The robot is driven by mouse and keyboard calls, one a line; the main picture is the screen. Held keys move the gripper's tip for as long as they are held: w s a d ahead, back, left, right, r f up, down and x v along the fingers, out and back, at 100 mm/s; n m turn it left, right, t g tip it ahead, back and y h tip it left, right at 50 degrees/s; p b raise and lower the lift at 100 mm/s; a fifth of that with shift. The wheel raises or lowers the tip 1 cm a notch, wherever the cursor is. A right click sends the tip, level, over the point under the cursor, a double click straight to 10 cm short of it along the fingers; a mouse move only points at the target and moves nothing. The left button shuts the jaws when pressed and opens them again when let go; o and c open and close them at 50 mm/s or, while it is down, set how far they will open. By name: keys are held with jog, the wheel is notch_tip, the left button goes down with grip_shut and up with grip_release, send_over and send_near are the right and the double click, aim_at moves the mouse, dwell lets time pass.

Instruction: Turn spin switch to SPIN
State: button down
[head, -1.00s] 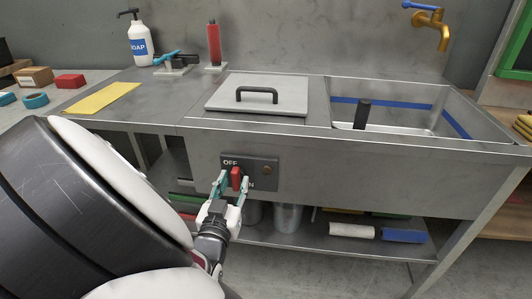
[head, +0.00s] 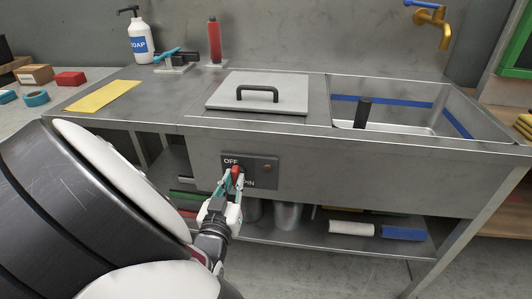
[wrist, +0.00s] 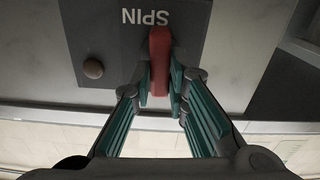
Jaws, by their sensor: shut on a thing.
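The spin switch is a red lever (wrist: 160,55) on a dark panel (head: 262,172) on the front of the metal sink unit. The panel is lettered OFF at its top and SPIN lower down. My gripper (head: 234,184) is shut on the red lever, with a teal finger on each side of it. The wrist view shows the panel upside down, with the lever between the fingertips and its far end near the word SPIN. The fingers partly hide the lever in the head view. A small brown round button (wrist: 93,68) sits beside the lever.
Above are the counter's lidded cover (head: 285,100), a basin (head: 410,122) and a soap bottle (head: 140,45). Below, a shelf (head: 310,235) holds a metal pot (head: 288,216), a white roll (head: 351,228) and a blue block (head: 403,234). The space before the panel is otherwise clear.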

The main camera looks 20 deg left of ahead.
jog(key=n+p, duration=0.3)
jog(key=p, duration=0.1)
jog(key=shift+s+a+n, duration=0.1)
jog(key=shift+a+n, duration=0.05)
jog(key=shift+n, duration=0.25)
jog(key=shift+a+f+n+p, duration=0.1)
jog(key=shift+f+n+p, duration=0.1)
jog(key=shift+n+p, duration=1.6)
jog(key=shift+a+f+n+p, duration=0.15)
jog(key=shift+n+p, duration=0.85)
jog(key=shift+n, duration=1.6)
jog(key=shift+a+f+n+p, duration=0.1)
jog(key=shift+f+n+p, duration=0.1)
jog(key=shift+n+p, duration=1.6)
jog(key=shift+d+n+b, duration=0.1)
jog(key=shift+n+b, duration=0.3)
jog(key=shift+n, duration=0.2)
jog(key=c, duration=1.6)
grip_release()
jog(key=shift+o, duration=0.2)
